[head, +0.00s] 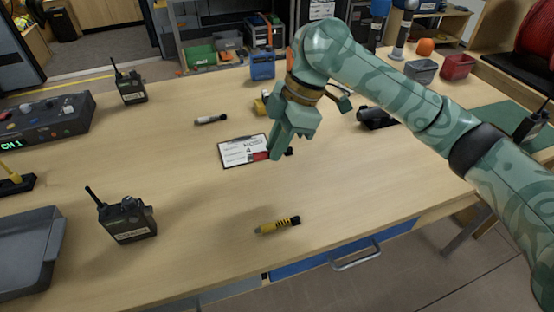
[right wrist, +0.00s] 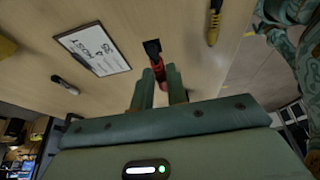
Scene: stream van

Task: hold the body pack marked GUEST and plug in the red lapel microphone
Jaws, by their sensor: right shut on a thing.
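My right gripper (head: 277,154) is shut on the red lapel microphone (head: 261,156), low over the table at the right edge of a clipboard. In the right wrist view the red microphone (right wrist: 160,72) sits between the fingers, its black end pointing away from them. Dark body packs with antennas stand on the table: one at front left (head: 127,220), one at back left (head: 132,92), one at far right (head: 533,127). The front-left pack has a pale label that I cannot read surely; I cannot tell which pack is marked GUEST. My left gripper is not in view.
The clipboard (head: 237,150) lies mid-table. A yellow-banded microphone (head: 278,226) and a white-grey one (head: 211,119) lie apart. A mixer (head: 45,118) and a grey tray (head: 28,250) are at left. A black object (head: 375,118) lies at right. The table between front-left pack and yellow microphone is clear.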

